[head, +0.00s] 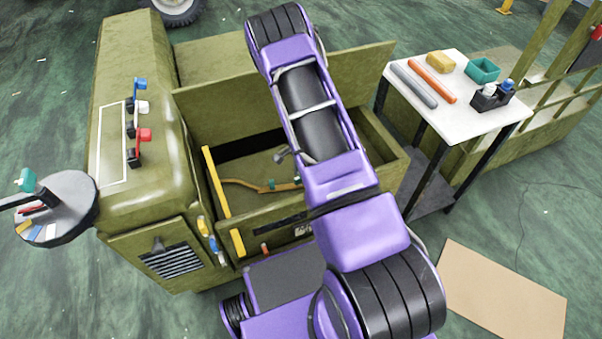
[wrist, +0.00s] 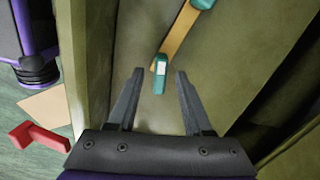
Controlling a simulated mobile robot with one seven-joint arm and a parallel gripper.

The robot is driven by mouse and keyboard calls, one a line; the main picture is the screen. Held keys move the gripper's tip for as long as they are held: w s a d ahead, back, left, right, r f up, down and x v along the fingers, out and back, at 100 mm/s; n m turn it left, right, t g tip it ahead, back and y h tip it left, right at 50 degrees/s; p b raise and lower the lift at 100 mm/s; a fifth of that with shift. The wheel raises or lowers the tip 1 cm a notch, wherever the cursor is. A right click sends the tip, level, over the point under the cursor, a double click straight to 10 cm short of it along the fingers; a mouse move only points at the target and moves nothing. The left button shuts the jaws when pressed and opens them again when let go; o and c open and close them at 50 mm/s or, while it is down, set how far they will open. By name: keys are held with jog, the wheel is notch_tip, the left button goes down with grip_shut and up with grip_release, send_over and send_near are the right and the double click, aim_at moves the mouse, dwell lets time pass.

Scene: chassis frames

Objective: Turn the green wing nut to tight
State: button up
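In the wrist view, a teal-green piece (wrist: 160,82) with a pale patch sits at the end of a brown-orange strip, inside an olive bay. A second teal piece (wrist: 203,3) shows at the top edge. I cannot tell for sure which is the wing nut. My gripper (wrist: 160,72) is open, with the nearer teal piece in line between its fingertips and nothing visibly clamped. How far it is from the tips is unclear. In the head view, the brown strip (head: 243,184) and a small teal part (head: 270,185) show in the bay; my arm hides my gripper.
Olive bay walls (wrist: 240,60) stand close on both sides of my gripper. A red handle (wrist: 38,136) juts out at left in the wrist view. A white-topped table (head: 450,110) with tools stands right of the bay; a round tray (head: 65,212) is at left. Cardboard (head: 500,290) lies on the floor.

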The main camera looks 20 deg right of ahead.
jog(key=shift+r, duration=0.1)
notch_tip(320, 180, up, 17)
jog(key=p, duration=0.3)
jog(key=shift+r, duration=0.1)
dwell(0.5)
